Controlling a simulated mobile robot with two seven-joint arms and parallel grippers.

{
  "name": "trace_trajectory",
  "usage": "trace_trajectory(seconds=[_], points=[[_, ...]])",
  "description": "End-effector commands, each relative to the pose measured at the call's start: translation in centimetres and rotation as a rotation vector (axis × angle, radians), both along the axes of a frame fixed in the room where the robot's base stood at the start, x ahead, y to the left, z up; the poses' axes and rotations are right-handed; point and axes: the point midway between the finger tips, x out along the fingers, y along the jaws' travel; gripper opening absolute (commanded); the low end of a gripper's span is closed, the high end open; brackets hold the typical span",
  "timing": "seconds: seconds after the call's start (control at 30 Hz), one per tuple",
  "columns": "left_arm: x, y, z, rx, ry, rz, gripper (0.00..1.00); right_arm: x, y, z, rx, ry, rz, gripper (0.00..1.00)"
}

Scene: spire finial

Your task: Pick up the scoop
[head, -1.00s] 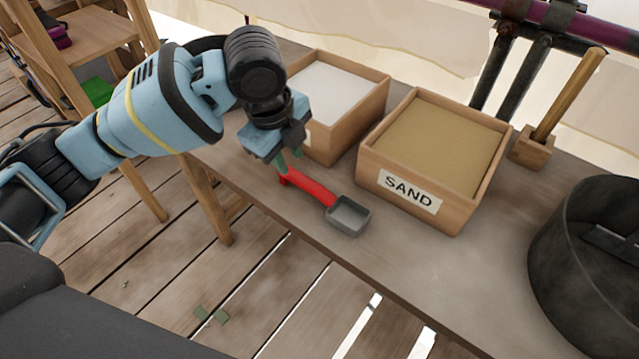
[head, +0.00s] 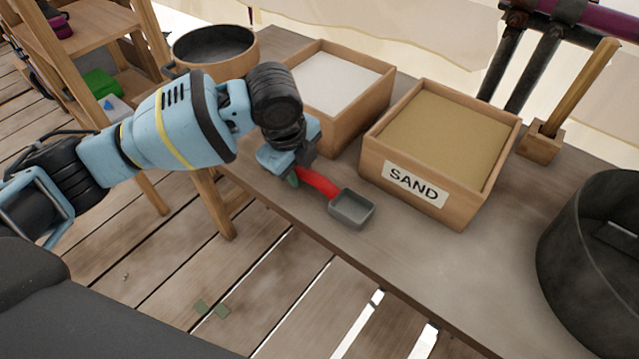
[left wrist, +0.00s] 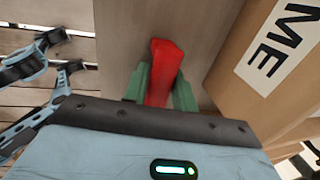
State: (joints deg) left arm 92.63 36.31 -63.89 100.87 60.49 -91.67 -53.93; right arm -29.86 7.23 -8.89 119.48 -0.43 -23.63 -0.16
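The scoop has a grey, square-sided metal bowl (head: 352,208) and a red handle (head: 318,183). It rests on the table near its front edge, bowl toward the lower right. My left gripper (head: 297,178) is down at the handle. In the left wrist view the red handle (left wrist: 163,72) lies between the two green fingers of my left gripper (left wrist: 160,88), one on each side. The fingers look open, with little room beside the handle; firm contact does not show. The bowl is hidden in that view. My right gripper is in neither view.
A wooden box labelled SAND (head: 415,185) stands right behind the scoop. A box of white powder (head: 345,125) stands behind my gripper and shows close on the right in the wrist view. A black bucket (head: 595,260) is at the right. The table front is clear.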

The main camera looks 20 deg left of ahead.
Motion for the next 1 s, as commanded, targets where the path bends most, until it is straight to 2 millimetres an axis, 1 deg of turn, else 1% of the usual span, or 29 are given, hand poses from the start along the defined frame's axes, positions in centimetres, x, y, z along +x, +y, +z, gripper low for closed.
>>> trace_trajectory(seconds=[0.13, 0.33, 0.6, 0.73, 0.87, 1.0], points=[[0.0, 0.0, 0.1, 0.0, -0.001, 0.0, 0.26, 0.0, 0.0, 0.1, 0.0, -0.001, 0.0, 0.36], [0.0, 0.0, 0.1, 0.0, -0.001, 0.0, 0.0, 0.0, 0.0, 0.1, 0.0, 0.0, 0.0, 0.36], [0.0, 0.0, 0.2, -0.001, -0.002, 0.0, 0.0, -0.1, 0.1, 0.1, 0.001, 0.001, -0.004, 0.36], [0.0, 0.0, 0.6, -0.002, -0.002, 0.0, 0.0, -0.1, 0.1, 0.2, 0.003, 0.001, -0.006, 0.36], [0.1, -0.1, 1.8, -0.003, -0.004, 0.001, 0.0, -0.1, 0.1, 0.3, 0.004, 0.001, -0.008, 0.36], [0.1, -0.1, 4.0, -0.004, -0.005, 0.0, 0.0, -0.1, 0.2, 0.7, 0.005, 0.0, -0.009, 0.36]])
